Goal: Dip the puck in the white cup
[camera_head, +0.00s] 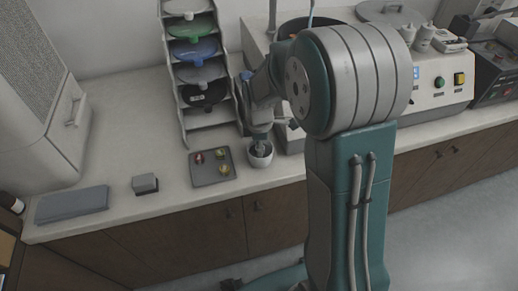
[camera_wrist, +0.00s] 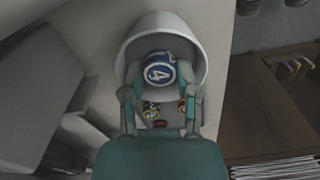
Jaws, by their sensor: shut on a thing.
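The white cup (camera_head: 260,161) stands near the front edge of the counter, right of the grey tray. In the wrist view, the cup (camera_wrist: 196,38) surrounds the puck on its far side and flanks. My gripper (camera_wrist: 159,80) is shut on a round blue and white puck (camera_wrist: 158,70) marked with a 4. The puck appears within the cup's mouth; how deep it is, I cannot tell. In the head view my gripper (camera_head: 260,143) points down into the cup, and the puck is hidden there.
A dark grey tray (camera_head: 228,178) with several small coloured pucks lies just left of the cup. A grey block (camera_head: 145,184) and a flat grey slab (camera_head: 72,205) lie further left. A rack of coloured lids (camera_head: 195,50) stands behind. Machines (camera_head: 440,85) occupy the right.

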